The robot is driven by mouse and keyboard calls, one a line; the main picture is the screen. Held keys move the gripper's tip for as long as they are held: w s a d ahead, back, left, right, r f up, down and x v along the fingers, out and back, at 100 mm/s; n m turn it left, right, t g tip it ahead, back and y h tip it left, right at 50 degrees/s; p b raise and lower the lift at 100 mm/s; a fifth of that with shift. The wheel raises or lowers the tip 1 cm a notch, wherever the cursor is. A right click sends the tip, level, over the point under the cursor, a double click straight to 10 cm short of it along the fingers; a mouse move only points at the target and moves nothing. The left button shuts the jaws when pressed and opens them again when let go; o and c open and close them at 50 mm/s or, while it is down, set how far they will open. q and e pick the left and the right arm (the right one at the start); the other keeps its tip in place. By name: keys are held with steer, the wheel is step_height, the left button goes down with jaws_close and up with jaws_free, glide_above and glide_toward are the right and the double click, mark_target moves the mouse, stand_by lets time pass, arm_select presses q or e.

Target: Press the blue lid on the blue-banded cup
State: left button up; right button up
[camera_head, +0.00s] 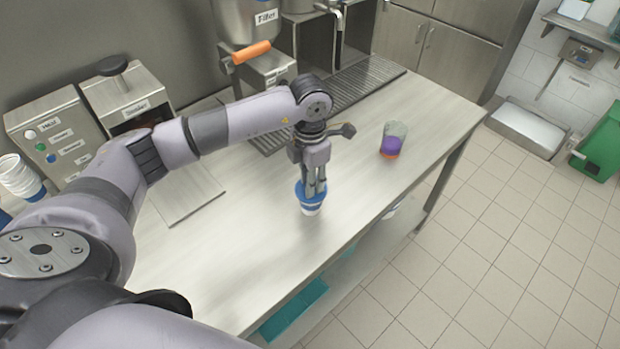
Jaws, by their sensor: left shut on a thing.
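The blue lid (302,191) shows as a blue ring at the top of a white cup (311,208) near the front edge of the steel counter. A blue mark shows on the cup's side; the rest of its band is hard to make out. My left gripper (315,192) points down over the cup, its fingers shut on the blue lid and hiding much of it. The cup looks upright. I cannot tell whether the lid is pressed fully down. My right gripper is not in view.
A purple-banded cup (391,146) stands to the right on the counter (240,250). A stack of white cups (18,176) stands at the left beside a button panel (52,135). A filler machine (262,62) and drain grate (355,88) are behind. The counter's front left is clear.

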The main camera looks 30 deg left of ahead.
arm_select(q)
steer(key=o, duration=0.9)
steer(key=shift+o, duration=0.2)
step_height(320, 180, up, 12)
steer(key=shift+w, duration=0.1)
stand_by(0.4)
